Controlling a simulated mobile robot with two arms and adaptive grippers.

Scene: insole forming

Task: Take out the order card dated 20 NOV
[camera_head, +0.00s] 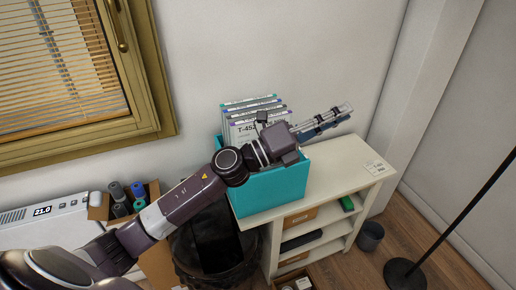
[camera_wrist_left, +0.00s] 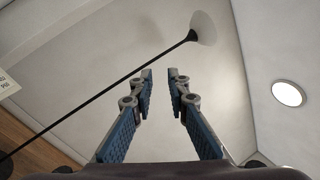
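Several order cards (camera_head: 250,106) stand upright in a teal box (camera_head: 270,192) on the white shelf unit. My left gripper (camera_head: 346,111) reaches across the box from the left and points right, beyond the cards. In the left wrist view its two blue-padded fingers (camera_wrist_left: 160,72) are apart with nothing between them. My right gripper is in neither view.
A small white label card (camera_head: 379,167) lies on the bare right part of the shelf top (camera_head: 340,165). A floor lamp (camera_head: 450,210) and a dark bin (camera_head: 370,236) stand at the right. A cardboard box (camera_head: 99,207) with rolls stands at the left, below the window.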

